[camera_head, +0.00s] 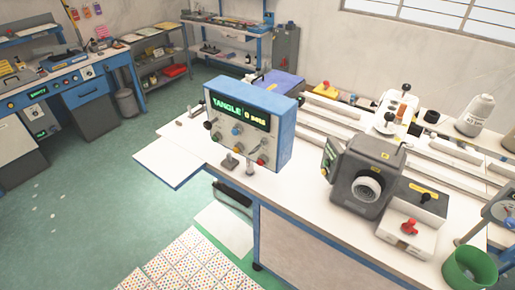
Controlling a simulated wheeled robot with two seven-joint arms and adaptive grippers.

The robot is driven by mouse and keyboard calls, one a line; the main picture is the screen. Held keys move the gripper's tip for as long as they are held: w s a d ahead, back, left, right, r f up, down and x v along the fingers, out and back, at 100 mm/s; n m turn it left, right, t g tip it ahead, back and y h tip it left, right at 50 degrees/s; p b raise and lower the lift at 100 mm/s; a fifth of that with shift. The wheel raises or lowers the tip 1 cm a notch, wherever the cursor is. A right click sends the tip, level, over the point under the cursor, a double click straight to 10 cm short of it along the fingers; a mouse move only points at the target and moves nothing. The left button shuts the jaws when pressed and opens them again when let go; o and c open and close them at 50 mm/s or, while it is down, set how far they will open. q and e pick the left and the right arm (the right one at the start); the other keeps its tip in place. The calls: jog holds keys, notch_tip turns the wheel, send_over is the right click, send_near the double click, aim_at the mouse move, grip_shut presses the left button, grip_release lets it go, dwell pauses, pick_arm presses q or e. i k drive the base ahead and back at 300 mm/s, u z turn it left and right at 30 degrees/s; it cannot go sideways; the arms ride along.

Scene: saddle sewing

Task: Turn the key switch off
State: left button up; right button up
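A blue control box (281,106) stands on the white workbench near the middle. Its lit display (240,111) reads "TANGLE" and "0 pass". Below the display are several small knobs, among them a blue knob (236,131) and a red knob (261,162). A black knob (208,125) sticks out at the panel's left edge. The controls are too small for me to tell which one is the key switch or how it is turned. Neither of my grippers is in view.
A dark grey machine (366,170) stands right of the box, with a red-knobbed block (408,228) before it. A green bin (470,268) is at bottom right. The green floor (90,200) at left is mostly open.

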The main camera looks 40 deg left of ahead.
aim_at(263, 142)
jog(key=u, duration=2.6)
jog(key=i, duration=1.7)
jog(key=z, duration=2.7)
